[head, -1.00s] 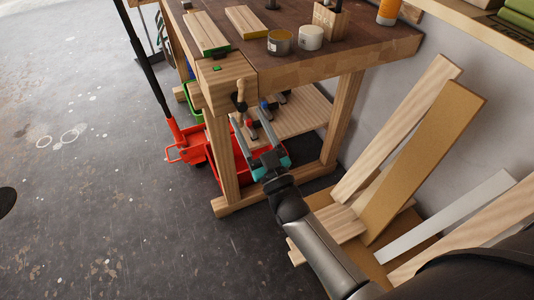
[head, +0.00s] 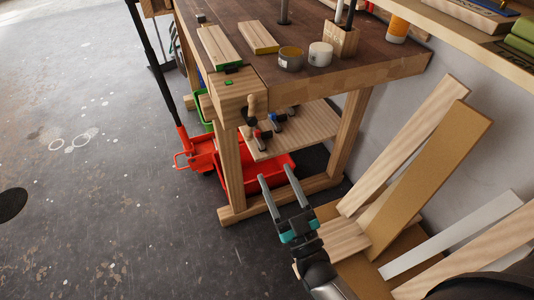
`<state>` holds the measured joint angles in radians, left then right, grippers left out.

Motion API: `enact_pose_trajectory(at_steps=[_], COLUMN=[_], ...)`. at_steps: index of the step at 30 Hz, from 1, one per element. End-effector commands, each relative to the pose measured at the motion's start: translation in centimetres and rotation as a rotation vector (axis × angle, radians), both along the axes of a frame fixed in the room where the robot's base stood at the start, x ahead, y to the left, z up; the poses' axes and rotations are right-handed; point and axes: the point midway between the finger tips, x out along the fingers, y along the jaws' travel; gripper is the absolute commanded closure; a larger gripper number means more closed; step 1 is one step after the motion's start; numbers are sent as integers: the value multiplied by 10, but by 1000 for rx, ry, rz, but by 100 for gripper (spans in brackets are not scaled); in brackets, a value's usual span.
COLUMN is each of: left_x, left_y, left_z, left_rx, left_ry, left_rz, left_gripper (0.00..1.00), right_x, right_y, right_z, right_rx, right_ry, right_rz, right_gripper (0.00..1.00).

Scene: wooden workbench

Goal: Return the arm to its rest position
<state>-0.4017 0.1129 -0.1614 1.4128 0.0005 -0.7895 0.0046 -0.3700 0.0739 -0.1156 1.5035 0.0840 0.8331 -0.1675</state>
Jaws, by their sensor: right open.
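My right gripper (head: 277,181) is in the lower middle of the head view. Its two long grey fingers are parallel and apart, with nothing between them. It points up toward the workbench (head: 375,66) and appears in front of the red crate (head: 282,162) on the floor under the bench. My right arm reaches in from the bottom right. My left gripper does not show.
On the bench are two wooden blocks, tins (head: 320,54) and a pen holder (head: 341,39). Clamps (head: 263,136) lie on the lower shelf. Boards (head: 430,175) lean on the wall at right. A red floor jack (head: 200,155) stands left; the floor at left is free.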

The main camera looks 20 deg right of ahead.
Motion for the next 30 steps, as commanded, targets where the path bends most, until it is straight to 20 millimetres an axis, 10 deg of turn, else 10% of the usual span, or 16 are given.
enact_pose_trajectory(at_steps=[8, 14, 21, 30], left_x=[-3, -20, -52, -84], left_y=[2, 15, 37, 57], left_z=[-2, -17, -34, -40], left_rx=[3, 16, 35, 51], left_ry=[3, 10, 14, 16], left_rz=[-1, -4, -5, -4], left_gripper=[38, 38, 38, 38], right_x=[2, -9, -107, -246], right_y=[1, 0, -26, -71], right_z=[-16, -125, -276, -346], right_rx=[-6, -47, -113, -178], right_ry=[65, 478, 1134, 1679], right_rz=[8, 41, 34, -40], right_gripper=[38, 38, 38, 38])
